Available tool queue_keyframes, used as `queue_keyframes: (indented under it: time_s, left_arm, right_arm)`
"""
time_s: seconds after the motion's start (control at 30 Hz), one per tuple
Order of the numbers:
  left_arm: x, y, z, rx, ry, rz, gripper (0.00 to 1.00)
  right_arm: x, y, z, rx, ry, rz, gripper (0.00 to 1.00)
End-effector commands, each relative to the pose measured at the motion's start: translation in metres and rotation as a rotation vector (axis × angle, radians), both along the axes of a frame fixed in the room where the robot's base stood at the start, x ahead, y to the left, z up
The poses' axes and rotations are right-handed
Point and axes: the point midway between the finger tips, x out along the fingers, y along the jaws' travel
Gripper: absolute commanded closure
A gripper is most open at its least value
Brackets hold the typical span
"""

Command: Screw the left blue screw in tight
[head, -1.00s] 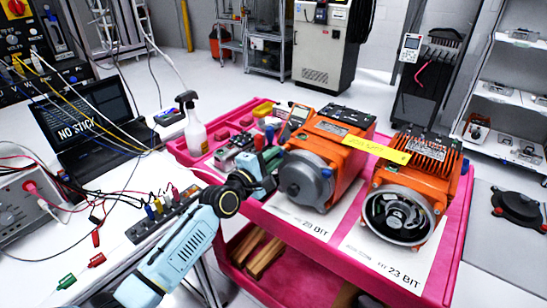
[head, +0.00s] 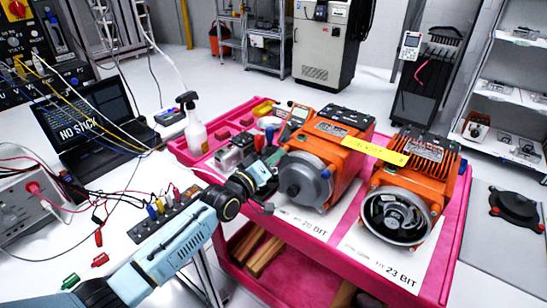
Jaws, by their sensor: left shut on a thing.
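The left orange motor (head: 345,160) stands on the pink cart, with a grey round cap (head: 303,178) on its front. A small blue spot, which may be a blue screw (head: 327,173), shows at the cap's upper right edge. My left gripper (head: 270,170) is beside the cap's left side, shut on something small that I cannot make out. The wrist and motor crowd that spot, so contact cannot be told. The right orange motor (head: 418,180) has an open round housing (head: 396,216) with dark parts inside. My right gripper is not in view.
The pink cart (head: 452,240) carries tools and small parts behind my left gripper. A spray bottle (head: 195,130) stands at its left. The white bench on the left holds a laptop (head: 90,115), wires and a terminal block (head: 165,215).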

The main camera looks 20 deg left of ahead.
Motion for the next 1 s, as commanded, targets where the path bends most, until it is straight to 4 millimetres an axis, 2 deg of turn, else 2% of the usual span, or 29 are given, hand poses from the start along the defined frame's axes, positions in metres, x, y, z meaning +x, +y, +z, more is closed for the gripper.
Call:
queue_keyframes:
  time_s: [1.0]
  left_arm:
    - [-0.001, 0.000, -0.002, 0.911, -0.326, -0.002, 1.00]
  right_arm:
    - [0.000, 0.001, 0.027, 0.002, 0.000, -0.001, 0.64]
